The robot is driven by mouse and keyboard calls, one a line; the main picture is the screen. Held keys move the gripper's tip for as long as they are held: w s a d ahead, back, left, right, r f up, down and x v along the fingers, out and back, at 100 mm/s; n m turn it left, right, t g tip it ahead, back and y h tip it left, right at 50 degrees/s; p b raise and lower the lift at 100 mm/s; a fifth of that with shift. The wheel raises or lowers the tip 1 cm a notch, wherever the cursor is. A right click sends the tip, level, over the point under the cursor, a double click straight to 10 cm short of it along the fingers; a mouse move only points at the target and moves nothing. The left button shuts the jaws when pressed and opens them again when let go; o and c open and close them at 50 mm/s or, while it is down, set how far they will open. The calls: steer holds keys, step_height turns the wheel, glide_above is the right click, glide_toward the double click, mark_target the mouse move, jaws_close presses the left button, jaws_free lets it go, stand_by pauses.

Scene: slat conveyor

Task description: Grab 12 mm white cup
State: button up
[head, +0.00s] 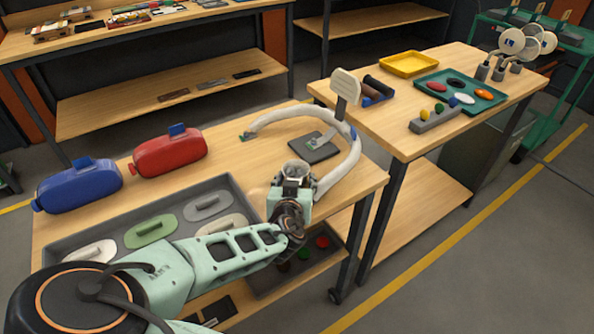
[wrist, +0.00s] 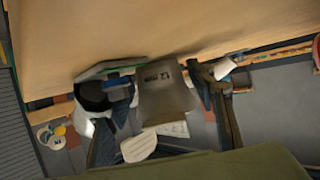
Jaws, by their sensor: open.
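In the head view my gripper (head: 292,182) is over the right part of the near table, in front of a dark square plate. A round greyish rim (head: 298,168) shows at its tip, but my gripper hides most of what is there.
A white curved tube (head: 350,160) arcs close to my gripper's right. A grey tray (head: 238,182) with several handled pieces lies left, behind my arm. Blue (head: 80,187) and red (head: 170,153) containers stand behind it. The right table (head: 395,135) holds trays and coloured pieces.

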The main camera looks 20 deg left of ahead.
steer(key=c, duration=0.9)
steer(key=shift+r, duration=0.1)
